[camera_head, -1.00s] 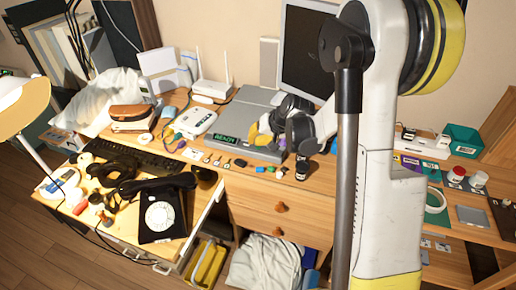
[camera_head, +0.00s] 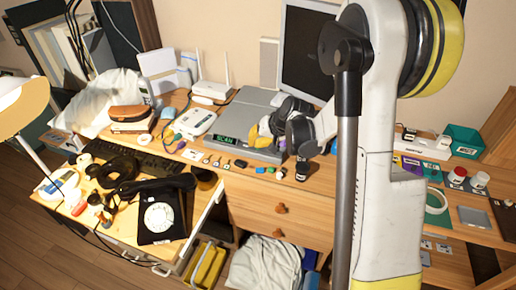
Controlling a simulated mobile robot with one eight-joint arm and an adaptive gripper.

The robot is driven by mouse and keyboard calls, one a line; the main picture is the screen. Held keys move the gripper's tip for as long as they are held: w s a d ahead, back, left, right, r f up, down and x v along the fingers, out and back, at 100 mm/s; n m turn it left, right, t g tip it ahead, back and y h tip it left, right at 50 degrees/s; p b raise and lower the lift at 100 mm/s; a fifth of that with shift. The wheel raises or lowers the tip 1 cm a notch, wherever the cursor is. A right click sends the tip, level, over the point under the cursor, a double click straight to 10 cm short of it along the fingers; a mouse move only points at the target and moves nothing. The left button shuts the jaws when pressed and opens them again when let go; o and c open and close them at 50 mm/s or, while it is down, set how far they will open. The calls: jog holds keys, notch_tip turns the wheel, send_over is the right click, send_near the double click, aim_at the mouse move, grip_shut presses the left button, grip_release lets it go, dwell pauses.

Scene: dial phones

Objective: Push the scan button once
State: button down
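A grey flat scanner (camera_head: 247,113) lies on the wooden desk, with a lit green display on its front left that reads "SCAN". My gripper (camera_head: 301,174) is by the scanner's right front corner, its dark tip pointing down near the desk's front edge. Whether it touches anything there cannot be told. The gripper is small and dark, and I cannot see whether its fingers are apart. My arm hides the scanner's right side. I cannot make out the scan button itself.
Small coloured items (camera_head: 260,170) lie along the desk's front edge, left of my gripper. A white device (camera_head: 193,122) is left of the scanner. A black dial phone (camera_head: 160,212) and a keyboard (camera_head: 137,158) are further left. A monitor (camera_head: 305,50) stands behind.

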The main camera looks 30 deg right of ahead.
aim_at(255, 148)
dwell(0.3)
jog(key=shift+r+p, duration=0.55)
jog(key=shift+r, duration=0.25)
jog(key=shift+r+p, duration=1.85)
jog(key=shift+r, duration=0.7)
jog(key=s+a+r+n+h, duration=0.1)
jog(key=s+a+r, duration=0.3)
jog(key=s, duration=0.5)
jog(key=s+a+r+n, duration=0.2)
jog(key=s+a+r, duration=0.2)
jog(key=s, duration=0.4)
jog(key=s+a+r+n+h, duration=0.1)
jog(key=s+a+r, duration=0.2)
jog(key=s, duration=0.6)
jog(key=shift+s+a+r+n+h, duration=0.3)
jog(key=shift+a+r+n, duration=0.1)
jog(key=shift+r, duration=0.3)
